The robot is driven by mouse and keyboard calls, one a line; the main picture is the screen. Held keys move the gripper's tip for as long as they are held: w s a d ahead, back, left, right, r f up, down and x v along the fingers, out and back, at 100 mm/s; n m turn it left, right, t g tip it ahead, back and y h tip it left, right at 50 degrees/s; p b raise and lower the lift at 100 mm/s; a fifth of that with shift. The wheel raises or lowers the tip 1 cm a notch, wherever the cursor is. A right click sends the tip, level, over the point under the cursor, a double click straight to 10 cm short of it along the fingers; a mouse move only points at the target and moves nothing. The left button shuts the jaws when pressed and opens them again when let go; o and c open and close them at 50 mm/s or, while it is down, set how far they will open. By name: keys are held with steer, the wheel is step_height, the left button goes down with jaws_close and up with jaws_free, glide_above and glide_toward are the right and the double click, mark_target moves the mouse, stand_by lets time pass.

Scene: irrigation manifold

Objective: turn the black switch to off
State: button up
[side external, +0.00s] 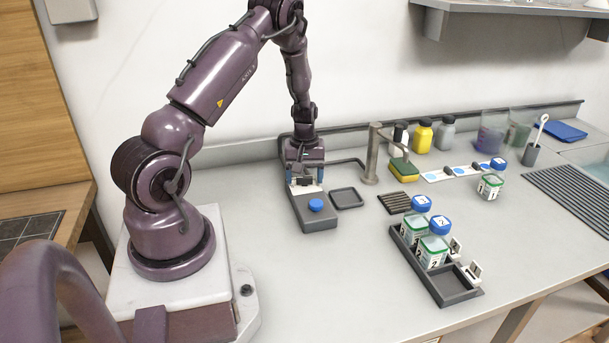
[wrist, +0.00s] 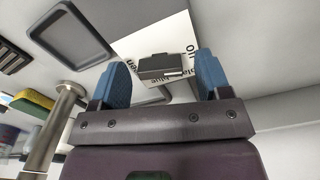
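The black switch (wrist: 163,66) is a dark block on a white label in the wrist view. The label (wrist: 135,43) carries printed words, one reading "off". In the side view, the grey box (side external: 320,224) has a blue button on top, and the switch end lies under my gripper (side external: 305,178), mostly hidden. My gripper (wrist: 163,80) is open, its two blue fingertips apart with the switch showing between them. There is a gap on each side of the switch, and I see no contact. How far the fingertips stand above the label is hard to tell.
A blue button (side external: 316,205) sits on the box's near end. A small dark tray (side external: 346,198) lies just right of the box. A metal post (side external: 371,155) with a horizontal arm stands close by. A rack (side external: 452,290) with lidded jars is farther right.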

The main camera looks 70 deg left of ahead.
mark_target(303, 178)
step_height(303, 178, up, 13)
stand_by(0.7)
stand_by(0.3)
steer(key=s+d+r+m+t, duration=0.2)
steer(key=d+r+m, duration=0.3)
steer(key=d, duration=0.4)
steer(key=s+d+r+m+t, duration=0.1)
steer(key=s+d+r+m, duration=0.3)
steer(key=d, duration=0.6)
steer(key=s+d+r+m+t, duration=0.2)
steer(key=s+d+r+m, duration=0.1)
steer(key=d+r+m, duration=0.3)
steer(key=d+r, duration=0.2)
steer(key=d, duration=0.2)
steer(key=shift+s+d+r+t, duration=0.2)
steer(key=shift+r+t, duration=0.05)
steer(key=shift+t, duration=0.05)
